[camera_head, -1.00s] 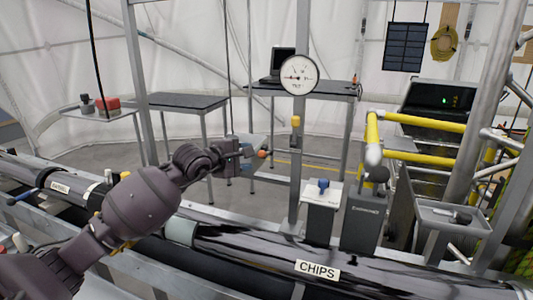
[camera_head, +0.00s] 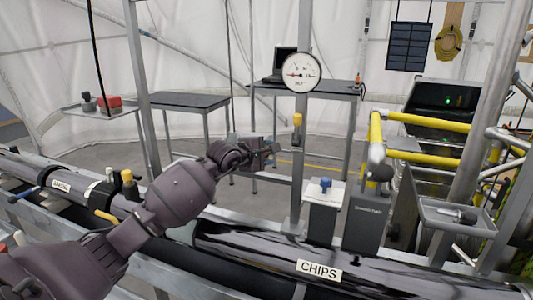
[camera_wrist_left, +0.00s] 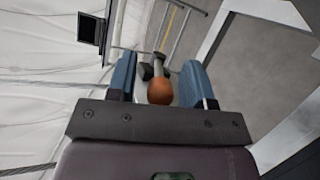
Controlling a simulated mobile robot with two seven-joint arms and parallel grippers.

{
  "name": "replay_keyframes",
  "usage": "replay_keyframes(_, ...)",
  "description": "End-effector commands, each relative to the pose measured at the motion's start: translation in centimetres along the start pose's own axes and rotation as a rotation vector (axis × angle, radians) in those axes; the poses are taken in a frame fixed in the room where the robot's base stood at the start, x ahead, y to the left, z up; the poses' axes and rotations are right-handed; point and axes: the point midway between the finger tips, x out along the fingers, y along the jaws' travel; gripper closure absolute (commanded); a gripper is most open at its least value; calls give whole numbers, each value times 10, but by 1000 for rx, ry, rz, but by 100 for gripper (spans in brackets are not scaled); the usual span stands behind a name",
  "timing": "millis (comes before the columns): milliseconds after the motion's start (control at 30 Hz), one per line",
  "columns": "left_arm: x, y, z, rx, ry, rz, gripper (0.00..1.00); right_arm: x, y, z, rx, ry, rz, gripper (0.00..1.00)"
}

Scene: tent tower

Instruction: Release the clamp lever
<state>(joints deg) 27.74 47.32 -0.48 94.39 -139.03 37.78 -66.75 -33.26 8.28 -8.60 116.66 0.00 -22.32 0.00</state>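The clamp lever shows in the left wrist view as an orange-brown ball knob (camera_wrist_left: 160,92) on a short grey stem. My left gripper (camera_wrist_left: 159,66) has its two blue-padded fingers on either side of the knob, with a visible gap on both sides, so it is open. In the head view my left gripper (camera_head: 272,151) reaches out past the pipes, and its dark body hides most of the lever. My right gripper is in neither view.
A black pipe labelled CHIPS (camera_head: 318,271) runs across the front. A post carries a dial gauge (camera_head: 300,72) right of the gripper. Yellow rails (camera_head: 420,124) stand to the right. A dark table (camera_head: 186,101) is behind.

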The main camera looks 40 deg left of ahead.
Motion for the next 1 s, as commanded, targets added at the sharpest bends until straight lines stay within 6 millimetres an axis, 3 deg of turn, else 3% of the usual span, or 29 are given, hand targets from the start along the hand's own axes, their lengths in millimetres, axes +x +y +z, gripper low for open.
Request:
replay_keyframes(33,0,0,0,0,0,0,61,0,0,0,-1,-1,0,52)
replay_keyframes(300,0,0,0,0,0,0,100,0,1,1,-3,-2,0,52)
replay_keyframes(667,0,3,0,-7,5,-20,100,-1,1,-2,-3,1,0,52)
replay_keyframes(1000,1,20,2,-67,35,-191,100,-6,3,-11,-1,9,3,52)
